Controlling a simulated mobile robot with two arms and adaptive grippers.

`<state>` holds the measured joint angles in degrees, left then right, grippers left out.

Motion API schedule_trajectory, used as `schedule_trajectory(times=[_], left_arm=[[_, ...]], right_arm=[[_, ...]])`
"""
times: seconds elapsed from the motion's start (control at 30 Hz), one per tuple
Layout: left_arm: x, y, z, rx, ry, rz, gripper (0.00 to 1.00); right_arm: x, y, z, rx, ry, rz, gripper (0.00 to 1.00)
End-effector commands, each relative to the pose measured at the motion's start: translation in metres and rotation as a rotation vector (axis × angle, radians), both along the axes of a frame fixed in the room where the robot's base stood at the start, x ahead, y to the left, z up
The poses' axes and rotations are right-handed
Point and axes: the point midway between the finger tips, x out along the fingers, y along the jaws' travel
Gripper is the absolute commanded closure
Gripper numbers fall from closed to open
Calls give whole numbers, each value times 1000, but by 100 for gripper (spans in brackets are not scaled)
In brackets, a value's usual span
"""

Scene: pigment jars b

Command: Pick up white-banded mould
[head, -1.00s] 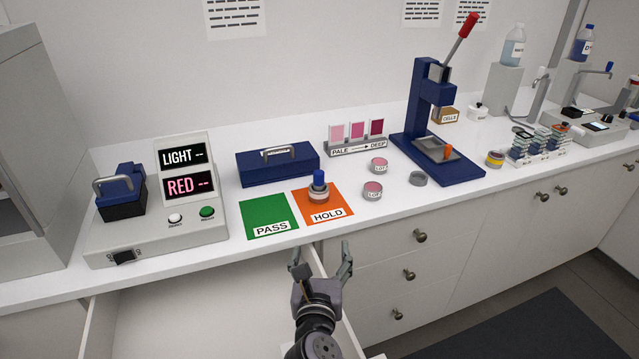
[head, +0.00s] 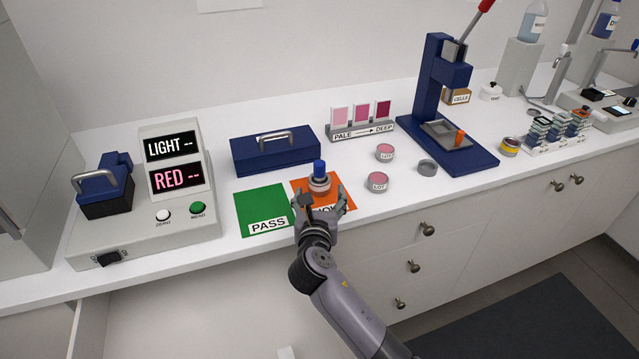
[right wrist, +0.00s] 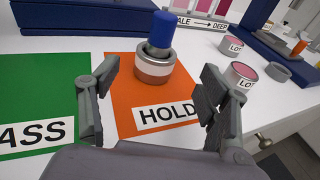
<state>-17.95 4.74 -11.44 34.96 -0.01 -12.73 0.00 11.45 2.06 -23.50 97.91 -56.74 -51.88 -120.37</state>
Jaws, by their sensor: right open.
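The white-banded mould (head: 319,185) stands upright on the orange HOLD mat (head: 299,184), with a blue plug on top. In the right wrist view the mould (right wrist: 153,68) shows a grey body with a pale band and a reddish-brown part near its base. My right gripper (head: 321,203) is open and empty, at the front of the HOLD mat, with the mould just beyond its fingertips and roughly between them. In the right wrist view its two fingers stand wide apart on either side, not touching the mould. My left gripper is not in view.
A green PASS mat (head: 262,205) lies left of the HOLD mat. Two pink LOT jars (head: 377,182) and a grey ring (head: 428,167) sit to the right. A blue case (head: 275,153) stands behind. The meter (head: 150,220) is at left, the blue press (head: 445,110) at right.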

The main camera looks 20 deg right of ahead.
Motion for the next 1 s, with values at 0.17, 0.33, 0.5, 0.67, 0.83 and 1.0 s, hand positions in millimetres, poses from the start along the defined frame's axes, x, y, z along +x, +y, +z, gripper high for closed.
schedule_trajectory(times=[0.17,0.33,0.5,0.67,0.83,1.0], left_arm=[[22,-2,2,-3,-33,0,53],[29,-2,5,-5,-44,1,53],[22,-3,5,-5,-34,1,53],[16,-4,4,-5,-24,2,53],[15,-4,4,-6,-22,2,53],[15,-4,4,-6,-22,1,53]], right_arm=[[12,-4,-2,0,0,1,30],[29,-8,-3,0,0,-1,30],[51,-15,-7,-1,0,0,30],[61,-18,-9,0,0,1,30],[61,-18,-9,0,0,2,30],[61,-18,-9,0,0,1,39]])
